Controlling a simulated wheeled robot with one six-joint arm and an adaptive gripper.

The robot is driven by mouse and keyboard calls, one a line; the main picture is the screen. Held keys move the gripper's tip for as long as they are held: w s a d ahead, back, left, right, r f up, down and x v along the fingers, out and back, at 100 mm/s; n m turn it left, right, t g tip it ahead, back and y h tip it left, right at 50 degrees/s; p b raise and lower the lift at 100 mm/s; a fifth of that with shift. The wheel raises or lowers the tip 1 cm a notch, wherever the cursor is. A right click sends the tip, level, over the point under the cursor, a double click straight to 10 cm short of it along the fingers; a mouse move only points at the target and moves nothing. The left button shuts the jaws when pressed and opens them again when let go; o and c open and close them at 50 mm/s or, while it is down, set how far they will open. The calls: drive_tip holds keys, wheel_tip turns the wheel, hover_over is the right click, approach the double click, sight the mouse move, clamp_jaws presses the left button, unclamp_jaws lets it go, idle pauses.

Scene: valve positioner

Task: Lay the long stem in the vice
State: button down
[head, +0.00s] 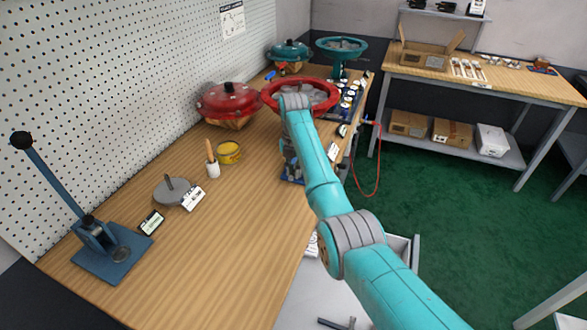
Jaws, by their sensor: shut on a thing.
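My teal arm reaches from the lower right up to the far middle of the bench, its grey wrist in front of the red round housing. My gripper is hidden behind the arm, so its jaws and anything in them do not show. Below the wrist, a blue and grey device (289,172), seemingly the vice, stands near the bench's right edge, mostly covered by my forearm. I cannot make out the long stem. A grey disc with a short upright stem (172,191) lies on the near left of the bench, beside a white label card (194,198).
A red open ring housing (325,88) and a red domed one (228,101) stand at the back. A yellow tin (229,152), a brush in a white cup (212,168) and a blue lever press (110,250) stand left. The near middle of the wooden bench (225,255) is clear.

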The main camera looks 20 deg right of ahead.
idle(0.3)
drive_tip(key=c, duration=1.1)
unclamp_jaws()
drive_tip(key=shift+r, duration=3.7)
